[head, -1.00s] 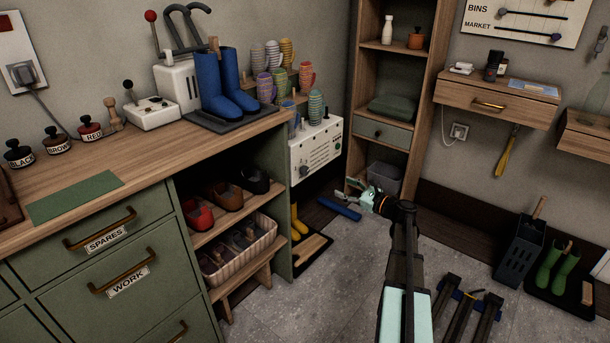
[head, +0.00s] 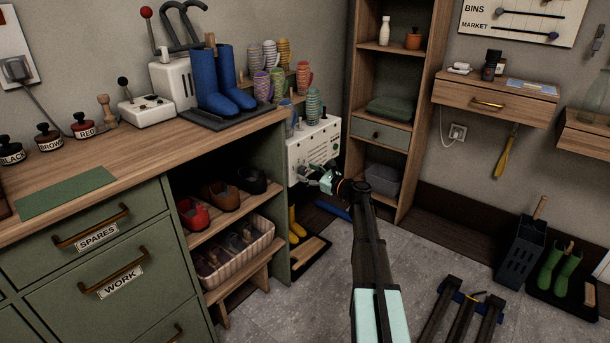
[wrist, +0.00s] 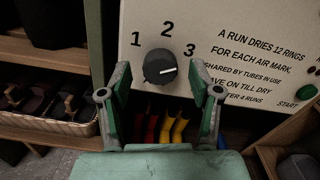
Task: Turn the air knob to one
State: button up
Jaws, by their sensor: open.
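The air knob (wrist: 160,67) is a round dark dial on a cream panel (wrist: 215,20), with the marks 1, 2 and 3 printed around it. Its pale pointer line aims to the right, toward the 3. In the head view the panel (head: 322,135) is the front of a box at the end of the bench, and my gripper hides the knob there. My gripper (wrist: 162,92) is open and empty in the wrist view, with a finger on each side of the knob's lower part; I cannot tell if they touch it. My gripper (head: 322,178) also shows in the head view.
Printed text and a green start button (wrist: 306,91) are on the panel's right. Striped mugs (head: 270,85) stand above the box. Yellow and red boots show below it in the wrist view.

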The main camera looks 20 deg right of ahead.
jog(key=shift+x, duration=0.95)
jog(key=c, duration=1.1)
jog(key=shift+c, duration=0.2)
